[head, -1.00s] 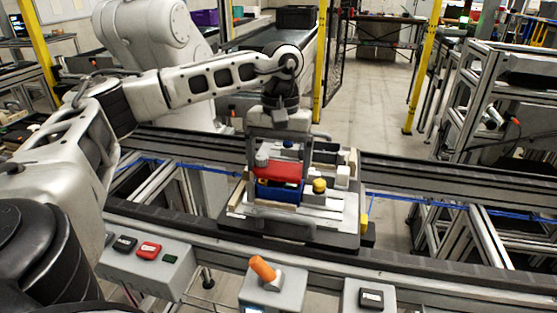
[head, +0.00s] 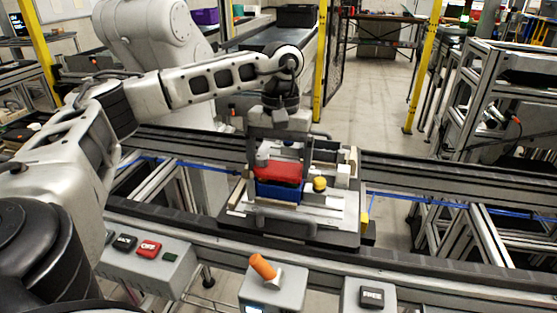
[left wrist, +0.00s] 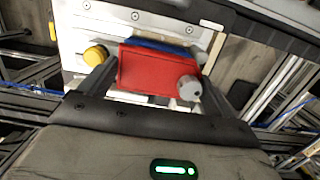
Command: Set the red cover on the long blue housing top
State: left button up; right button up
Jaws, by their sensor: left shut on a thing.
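The red cover (head: 278,171) is between the fingers of my left gripper (head: 279,168), which is shut on it and points down over the pallet. The blue housing (head: 279,190) is directly below the cover, and its front wall shows under the cover's edge. No clear gap shows between the two; I cannot tell whether the cover is fully seated. In the left wrist view the red cover (left wrist: 148,70) lies between the fingers, with a grey knob at its right end. A strip of the blue housing (left wrist: 160,46) shows along its far edge. My right gripper is not in view.
The pallet plate (head: 330,214) sits on the conveyor rails. A yellow round knob (head: 320,184) and pale blocks (head: 343,172) stand close to the right of the housing. Button boxes (head: 150,256) and an orange-handled lever (head: 263,267) stand along the front.

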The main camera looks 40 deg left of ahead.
aim_at(280, 165)
pick_arm(q)
jog(key=shift+f+b, duration=0.4)
jog(key=shift+f, duration=0.15)
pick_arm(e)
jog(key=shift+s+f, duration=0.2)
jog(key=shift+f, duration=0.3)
pick_arm(q)
jog(key=o, duration=0.7)
jog(key=r, duration=0.5)
jog(key=w+r, duration=0.1)
jog(key=r, duration=0.1)
jog(key=shift+a+r, duration=0.15)
jog(key=shift+a, duration=0.05)
jog(key=r+p, duration=0.1)
jog(key=r, duration=0.1)
jog(key=r+p, duration=0.1)
jog(key=r, duration=0.2)
jog(key=r+p, duration=0.2)
jog(key=r, duration=0.1)
jog(key=shift+w+a+r, duration=0.25)
jog(key=shift+w+a, duration=0.05)
jog(key=shift+w, duration=0.05)
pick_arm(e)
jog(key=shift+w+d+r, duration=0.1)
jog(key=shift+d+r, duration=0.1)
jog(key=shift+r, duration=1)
